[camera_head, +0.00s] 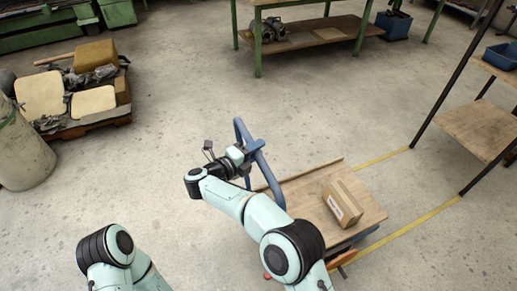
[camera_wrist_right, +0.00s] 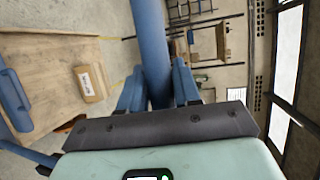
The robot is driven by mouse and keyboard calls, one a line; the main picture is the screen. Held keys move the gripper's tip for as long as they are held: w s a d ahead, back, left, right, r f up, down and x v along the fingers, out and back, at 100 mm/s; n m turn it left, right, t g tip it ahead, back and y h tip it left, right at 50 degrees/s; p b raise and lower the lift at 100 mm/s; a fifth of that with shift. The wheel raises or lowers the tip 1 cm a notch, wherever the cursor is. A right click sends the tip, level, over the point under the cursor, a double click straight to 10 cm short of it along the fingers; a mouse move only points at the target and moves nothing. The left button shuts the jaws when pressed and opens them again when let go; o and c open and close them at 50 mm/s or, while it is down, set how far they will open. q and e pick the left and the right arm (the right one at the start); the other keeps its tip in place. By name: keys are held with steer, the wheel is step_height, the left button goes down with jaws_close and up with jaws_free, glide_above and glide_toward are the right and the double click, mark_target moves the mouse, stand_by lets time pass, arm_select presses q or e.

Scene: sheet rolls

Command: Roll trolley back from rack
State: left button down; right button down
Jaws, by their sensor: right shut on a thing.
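The trolley (camera_head: 300,184) has a flat wooden deck and a blue tubular handle (camera_head: 241,131) at its left end. A taped cardboard box (camera_head: 342,203) with a white label lies on the deck; it also shows in the right wrist view (camera_wrist_right: 90,83). My right gripper (camera_head: 246,157) is shut on the blue handle; in the right wrist view its two fingers (camera_wrist_right: 158,92) stand either side of the blue bar (camera_wrist_right: 150,40). The rack (camera_head: 480,128), with dark posts and wooden shelves, stands at the right, apart from the trolley. My left gripper is out of view; only part of that arm shows.
Yellow floor lines (camera_head: 412,222) run between the trolley and the rack. A loaded pallet (camera_head: 92,128) and a pale drum (camera_head: 22,155) stand at the left. A green-legged workbench (camera_head: 312,38) stands at the back. The floor left of the trolley is clear.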

steer(key=shift+s+a+f, duration=0.15)
steer(key=shift+a, duration=0.1)
steer(key=c, duration=0.9)
jaws_free()
steer(key=shift+a, duration=0.1)
steer(key=v, duration=1.3)
steer(key=shift+s+r, duration=0.2)
steer(key=shift+r, duration=0.05)
